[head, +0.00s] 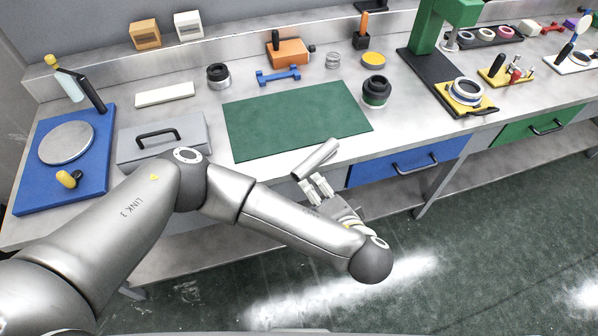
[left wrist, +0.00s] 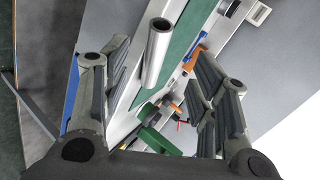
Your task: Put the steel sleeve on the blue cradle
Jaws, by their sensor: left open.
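The steel sleeve (head: 316,158) is a plain grey hollow cylinder at the bench's front edge, by the green mat's near right corner. In the left wrist view the sleeve (left wrist: 157,58) shows between the spread fingers, its open end towards the top. My left gripper (head: 318,188) is open and empty, just in front of the sleeve; whether a finger touches it I cannot tell. The blue cradle (head: 278,76) is a small low piece with raised ends, behind the green mat. It stands empty. My right gripper is not in view.
The green mat (head: 290,118) is bare. An orange block (head: 288,52) stands behind the cradle. A black-and-green round part (head: 376,91) and a yellow disc (head: 374,60) are to the right. A grey box with a black handle (head: 162,140) is to the left.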

